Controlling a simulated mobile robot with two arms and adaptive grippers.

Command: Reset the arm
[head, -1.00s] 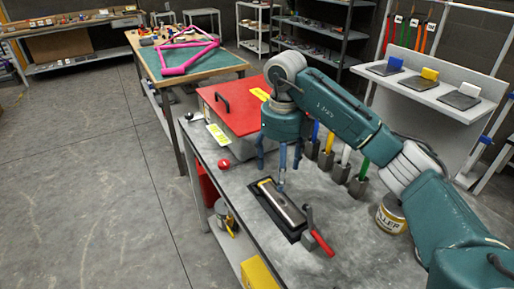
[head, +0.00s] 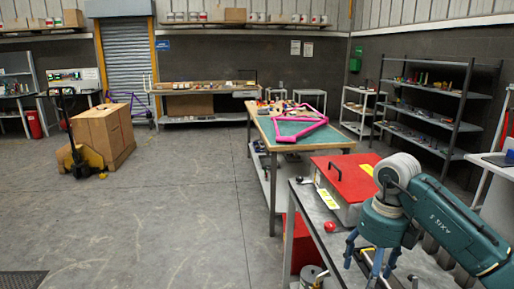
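My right arm comes in from the right over the grey workbench (head: 306,210). My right gripper (head: 371,258) points down near the bench's front part, with its fingers spread apart. A blue strip and a small yellow patch show between the fingers; I cannot tell whether the blue strip is part of the gripper or something behind it. No held object is clear. My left arm and gripper are out of view.
A red-lidded box (head: 348,178) and a red knob (head: 330,226) are on the bench, left of my arm. Behind is a green-topped table (head: 300,135) with a pink frame (head: 300,131). A pallet truck with boxes (head: 103,133) stands far left. The middle floor is clear.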

